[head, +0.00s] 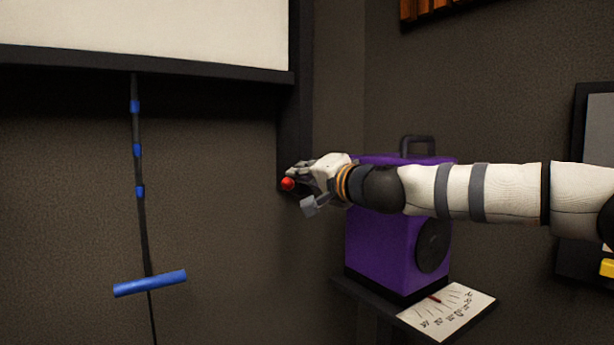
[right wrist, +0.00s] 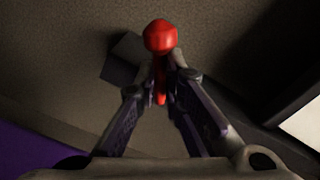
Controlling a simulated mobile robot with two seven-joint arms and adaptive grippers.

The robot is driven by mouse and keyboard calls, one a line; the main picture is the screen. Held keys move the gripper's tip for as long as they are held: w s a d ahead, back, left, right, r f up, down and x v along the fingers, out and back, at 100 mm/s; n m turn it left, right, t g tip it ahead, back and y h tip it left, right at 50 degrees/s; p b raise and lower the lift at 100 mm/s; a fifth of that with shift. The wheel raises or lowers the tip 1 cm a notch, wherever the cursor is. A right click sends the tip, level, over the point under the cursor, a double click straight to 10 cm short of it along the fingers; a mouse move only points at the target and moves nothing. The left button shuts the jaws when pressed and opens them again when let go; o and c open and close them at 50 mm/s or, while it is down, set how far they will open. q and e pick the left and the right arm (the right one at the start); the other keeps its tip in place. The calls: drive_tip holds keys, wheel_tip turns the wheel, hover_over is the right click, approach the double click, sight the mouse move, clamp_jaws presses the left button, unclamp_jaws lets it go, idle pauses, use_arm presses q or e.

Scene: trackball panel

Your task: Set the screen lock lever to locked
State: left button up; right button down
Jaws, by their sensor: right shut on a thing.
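The lock lever shows as a red knob (head: 287,183) beside the lower right corner of the screen frame. In the right wrist view the red knob (right wrist: 160,37) tops a short red stem that runs down between the fingers. My right gripper (head: 296,186) reaches it from the right and is shut on the lever; in the right wrist view its fingertips (right wrist: 163,78) close around the stem just below the knob. The lever's base and any lock markings are hidden or too small to read. My left gripper is not in view.
The pale screen (head: 150,30) has a dark frame. A cord with blue bands and a blue handle (head: 150,283) hangs at the left. A purple speaker-like box (head: 385,245) stands behind and below my right arm, near a printed card (head: 450,312). The wall between is clear.

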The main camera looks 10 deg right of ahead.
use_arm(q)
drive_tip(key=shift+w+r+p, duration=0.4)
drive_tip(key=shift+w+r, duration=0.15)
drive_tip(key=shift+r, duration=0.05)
use_arm(e)
drive_tip(key=m, duration=0.1)
drive_tip(key=r+m, duration=0.1)
drive_tip(key=m, duration=0.3)
drive_tip(key=shift+s+a+r, duration=0.1)
drive_tip(key=shift+a+r, duration=0.15)
drive_tip(key=shift+r, duration=0.05)
drive_tip(key=shift+m, duration=0.3)
drive_tip(key=c, duration=1.7)
unclamp_jaws()
drive_tip(key=v, duration=1.2)
drive_tip(key=shift+r, duration=0.1)
